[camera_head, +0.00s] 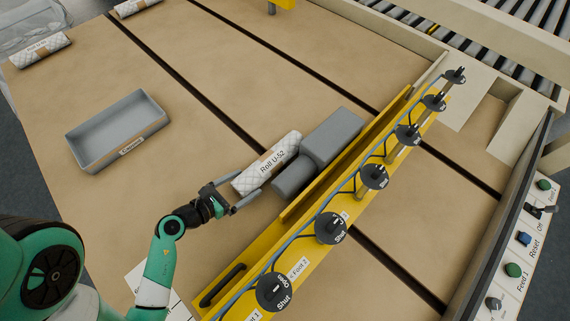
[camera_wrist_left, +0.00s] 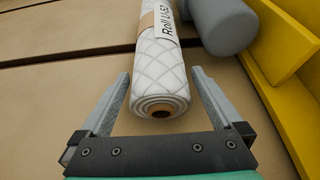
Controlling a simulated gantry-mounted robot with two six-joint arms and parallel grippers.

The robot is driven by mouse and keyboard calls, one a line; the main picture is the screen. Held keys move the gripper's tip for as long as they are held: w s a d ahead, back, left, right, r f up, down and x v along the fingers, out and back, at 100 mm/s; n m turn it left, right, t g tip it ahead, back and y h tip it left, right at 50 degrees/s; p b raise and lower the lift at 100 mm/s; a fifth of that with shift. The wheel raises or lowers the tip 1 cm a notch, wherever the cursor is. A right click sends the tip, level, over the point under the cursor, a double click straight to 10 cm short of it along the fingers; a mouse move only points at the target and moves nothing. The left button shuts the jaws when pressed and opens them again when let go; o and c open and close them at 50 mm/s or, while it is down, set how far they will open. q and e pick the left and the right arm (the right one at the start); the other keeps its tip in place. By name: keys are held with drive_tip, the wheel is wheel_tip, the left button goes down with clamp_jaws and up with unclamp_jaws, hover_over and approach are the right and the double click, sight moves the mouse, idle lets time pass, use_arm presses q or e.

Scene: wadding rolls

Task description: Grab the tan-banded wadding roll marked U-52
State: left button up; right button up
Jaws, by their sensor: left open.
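The wadding roll marked U-52 (camera_head: 266,164) is white and quilted with a tan band and a printed label. It lies on the tan table beside a grey cylinder. In the left wrist view the roll (camera_wrist_left: 163,75) points away from me, with its near end between the fingers. My left gripper (camera_head: 229,198) is open at the roll's near end. In the left wrist view the fingers (camera_wrist_left: 160,92) stand on either side of that end, with a gap on both sides. My right gripper is not in view.
A grey cylinder (camera_head: 294,178) and grey block (camera_head: 332,136) sit right of the roll, against a yellow rail (camera_head: 262,243) with black knobs. A grey tray (camera_head: 84,152) stands at left. Another roll (camera_head: 40,50) lies at far left. Dark slots cross the table.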

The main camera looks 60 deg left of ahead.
use_arm(q)
drive_tip(key=shift+w+a+f, duration=0.15)
drive_tip(key=shift+w+f, duration=0.15)
drive_tip(key=shift+w, duration=0.35)
drive_tip(key=shift+w+r, duration=0.1)
drive_tip(key=shift+w, duration=0.05)
drive_tip(key=shift+s, duration=0.35)
drive_tip(key=shift+c, duration=0.7)
drive_tip(key=c, duration=1)
